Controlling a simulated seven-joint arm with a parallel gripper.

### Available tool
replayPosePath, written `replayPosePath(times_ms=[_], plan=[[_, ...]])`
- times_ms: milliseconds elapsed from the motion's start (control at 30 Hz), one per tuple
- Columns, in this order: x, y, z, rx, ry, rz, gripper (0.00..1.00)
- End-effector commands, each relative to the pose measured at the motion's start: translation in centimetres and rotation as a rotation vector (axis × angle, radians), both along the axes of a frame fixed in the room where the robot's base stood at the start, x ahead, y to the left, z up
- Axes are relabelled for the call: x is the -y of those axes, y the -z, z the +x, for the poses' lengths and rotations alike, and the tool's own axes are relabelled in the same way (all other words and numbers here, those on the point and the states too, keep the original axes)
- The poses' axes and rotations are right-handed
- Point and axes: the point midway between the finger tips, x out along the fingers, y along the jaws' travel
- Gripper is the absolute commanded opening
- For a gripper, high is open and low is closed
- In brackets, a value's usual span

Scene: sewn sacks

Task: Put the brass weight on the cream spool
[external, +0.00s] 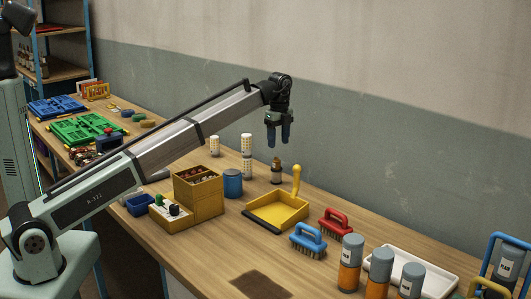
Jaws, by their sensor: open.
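My gripper (278,143) is open and empty, pointing down above the table in the external view. Below it stands a small brownish, bottle-like piece with a knob-like top (276,173); it may be the brass weight, but it is too small to be sure. A gap shows between the fingertips and this piece. To its left are cream cylinders that look like spools: one at the left (214,147), one higher (246,143) and one lower (247,166). I cannot tell whether the last two are stacked or one behind the other.
A blue can (233,183) and a yellow box (206,192) stand left of the brown piece. A yellow dustpan (276,214) lies in front. Blue (308,238) and red (336,222) brushes and orange-grey cylinders (349,264) are to the right. A wall runs behind.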

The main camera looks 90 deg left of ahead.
Motion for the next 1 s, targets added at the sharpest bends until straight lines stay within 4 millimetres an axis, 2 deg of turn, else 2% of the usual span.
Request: replayPosePath(times_ms=[100,300,1000], plan=[[-0.1,-1.8,0.1,0.001,0.0,0.001,0.57],[0.0,-3.6,0.1,0.001,0.0,0.001,0.57],[0.4,-3.9,0.5,0.004,0.002,0.006,0.57]])
